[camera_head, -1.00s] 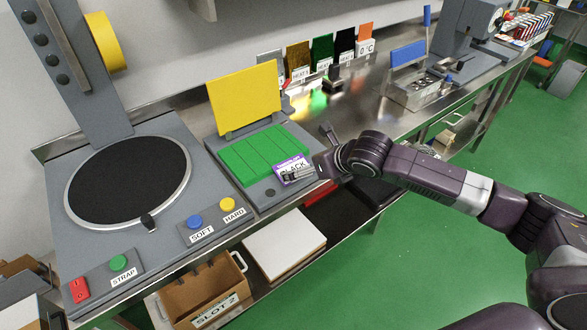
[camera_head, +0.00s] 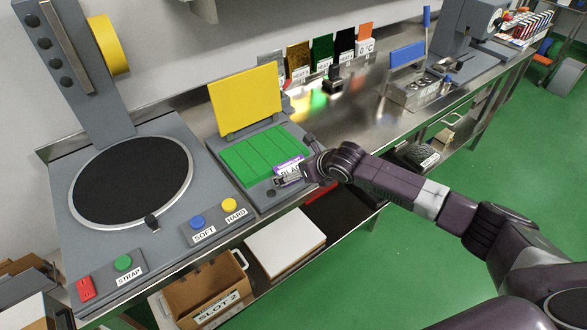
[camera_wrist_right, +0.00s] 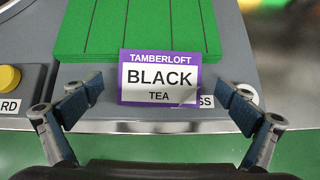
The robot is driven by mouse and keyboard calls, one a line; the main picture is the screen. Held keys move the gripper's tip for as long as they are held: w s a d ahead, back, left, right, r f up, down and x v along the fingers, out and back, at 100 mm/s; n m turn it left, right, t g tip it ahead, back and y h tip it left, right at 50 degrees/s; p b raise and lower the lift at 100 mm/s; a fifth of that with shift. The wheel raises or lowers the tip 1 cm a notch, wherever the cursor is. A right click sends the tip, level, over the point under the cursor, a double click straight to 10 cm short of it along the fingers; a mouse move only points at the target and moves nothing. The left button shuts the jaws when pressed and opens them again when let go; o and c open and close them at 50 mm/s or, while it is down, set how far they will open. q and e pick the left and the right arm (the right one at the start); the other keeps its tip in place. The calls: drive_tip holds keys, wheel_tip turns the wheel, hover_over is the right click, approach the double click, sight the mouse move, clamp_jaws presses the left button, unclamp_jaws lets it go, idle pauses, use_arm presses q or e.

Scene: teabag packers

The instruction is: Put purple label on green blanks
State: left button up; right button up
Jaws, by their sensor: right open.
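The purple-bordered label (camera_wrist_right: 159,58) reads "TAMBERLOFT BLACK TEA" and faces up in the right wrist view. It overlaps the near edge of the green blanks (camera_wrist_right: 130,25) and hides part of the lettering on the press front. I cannot tell whether it touches the blanks. In the head view the label (camera_head: 288,164) is at the near right corner of the green blanks (camera_head: 255,153), partly hidden by my right gripper. My right gripper (camera_wrist_right: 160,92) is open, its fingers apart on both sides of the label. My left gripper is not in view.
A raised yellow plate (camera_head: 245,99) stands behind the blanks. To the left is a round black platen (camera_head: 130,182) with blue (camera_head: 198,221) and yellow (camera_head: 229,204) buttons. Slot 2 box (camera_head: 205,290) and a white-topped stack (camera_head: 285,242) sit below the bench.

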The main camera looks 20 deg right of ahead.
drive_tip(key=shift+c, duration=0.3)
drive_tip(key=c, duration=0.8)
